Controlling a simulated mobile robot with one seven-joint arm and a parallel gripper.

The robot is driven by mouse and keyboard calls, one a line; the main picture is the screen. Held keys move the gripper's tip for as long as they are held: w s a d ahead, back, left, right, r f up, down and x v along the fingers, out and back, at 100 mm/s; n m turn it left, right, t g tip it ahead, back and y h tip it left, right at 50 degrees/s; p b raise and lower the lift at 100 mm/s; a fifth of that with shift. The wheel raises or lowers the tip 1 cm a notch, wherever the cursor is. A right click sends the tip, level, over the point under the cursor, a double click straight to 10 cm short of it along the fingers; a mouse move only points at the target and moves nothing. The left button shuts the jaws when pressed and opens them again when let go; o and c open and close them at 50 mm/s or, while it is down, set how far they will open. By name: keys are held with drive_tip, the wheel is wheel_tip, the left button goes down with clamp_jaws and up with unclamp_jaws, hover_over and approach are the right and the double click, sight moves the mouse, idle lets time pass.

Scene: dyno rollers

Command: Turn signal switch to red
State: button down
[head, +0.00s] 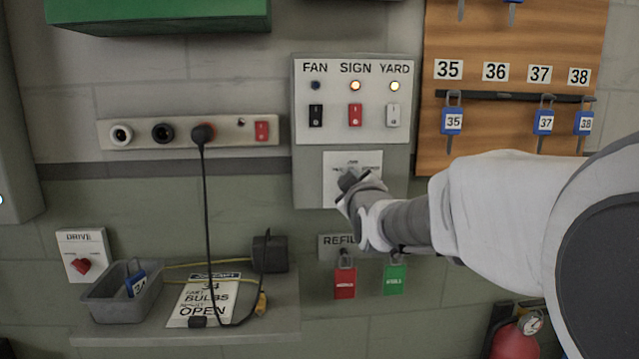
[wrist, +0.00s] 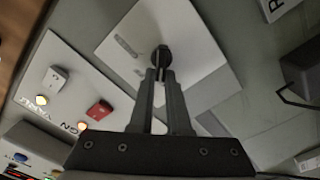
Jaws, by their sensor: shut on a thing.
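A white switch plate (head: 340,190) with a dark rotary knob is on the grey panel (head: 302,180), below the rocker switches. Its small lettering is unreadable, and my gripper (head: 351,187) covers part of it. In the wrist view, the white plate (wrist: 190,30) lies around the dark round knob (wrist: 161,55). My gripper (wrist: 161,76) is shut on this knob, fingers straight toward the plate. I cannot tell which way the knob points.
FAN, SIGN and YARD rockers (head: 355,115) sit above; SIGN and YARD lamps glow. A key board (head: 510,150) is at upper right. A red DRIVE knob (head: 80,265), grey bin (head: 105,300) and shelf (head: 275,310) are lower left. Red and green tags (head: 345,284) hang below my arm.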

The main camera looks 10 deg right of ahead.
drive_tip(key=shift+d+f+n, duration=0.15)
drive_tip(key=shift+f+n, duration=0.35)
drive_tip(key=shift+f, duration=0.05)
drive_tip(key=c, duration=0.9)
unclamp_jaws()
drive_tip(key=shift+d, duration=0.1)
drive_tip(key=shift+r, duration=0.2)
drive_tip(key=s+p, duration=0.1)
drive_tip(key=s, duration=1.6)
drive_tip(key=shift+s, duration=0.25)
